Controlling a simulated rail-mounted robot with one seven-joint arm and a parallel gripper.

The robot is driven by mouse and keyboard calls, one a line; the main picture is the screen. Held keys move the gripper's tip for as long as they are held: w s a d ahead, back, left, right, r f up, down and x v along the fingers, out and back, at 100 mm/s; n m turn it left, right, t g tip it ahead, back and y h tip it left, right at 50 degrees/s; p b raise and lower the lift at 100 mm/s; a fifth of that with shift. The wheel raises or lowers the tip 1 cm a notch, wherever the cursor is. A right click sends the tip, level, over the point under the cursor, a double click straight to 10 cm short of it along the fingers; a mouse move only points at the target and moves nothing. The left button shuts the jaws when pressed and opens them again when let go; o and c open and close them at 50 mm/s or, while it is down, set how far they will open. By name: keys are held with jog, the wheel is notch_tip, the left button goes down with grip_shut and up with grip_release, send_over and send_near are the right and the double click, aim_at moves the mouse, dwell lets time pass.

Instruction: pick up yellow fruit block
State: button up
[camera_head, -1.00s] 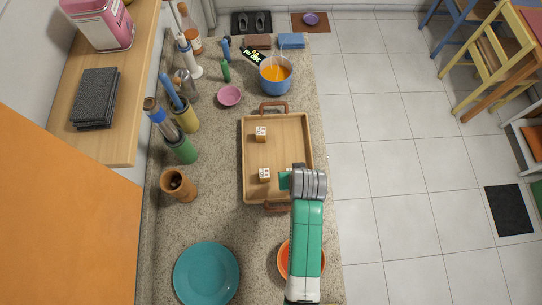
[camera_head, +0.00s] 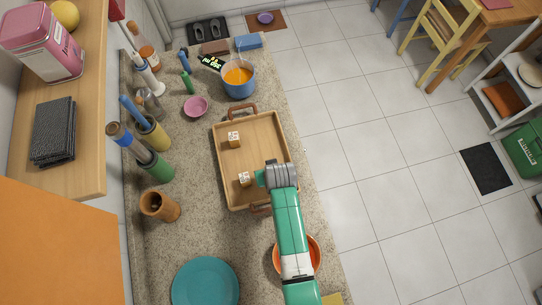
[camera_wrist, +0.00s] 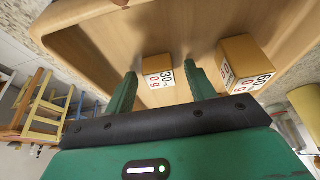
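No block that is plainly a yellow fruit block shows. A wooden tray (camera_head: 219,165) on the counter holds two small tan cubes with printed white faces, a far cube (camera_head: 234,139) and a near cube (camera_head: 245,179). The wrist view shows two number-marked cubes, one (camera_wrist: 157,68) ahead between the fingers and one (camera_wrist: 243,60) to the right. I cannot tell which is which across views. My gripper (camera_head: 260,178) is over the tray's near right part, beside the near cube. My arm hides the tray's near right corner.
A yellow round thing (camera_head: 65,15) sits on the shelf by a pink tin (camera_head: 42,42). A blue pot (camera_head: 239,86), pink bowl (camera_head: 196,106), utensil holders (camera_head: 156,170) and teal plate (camera_head: 205,285) stand around the tray.

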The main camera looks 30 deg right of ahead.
jog(key=c, duration=0.9)
notch_tip(320, 180, up, 10)
jog(key=shift+r+p, duration=0.1)
jog(key=shift+p, duration=0.3)
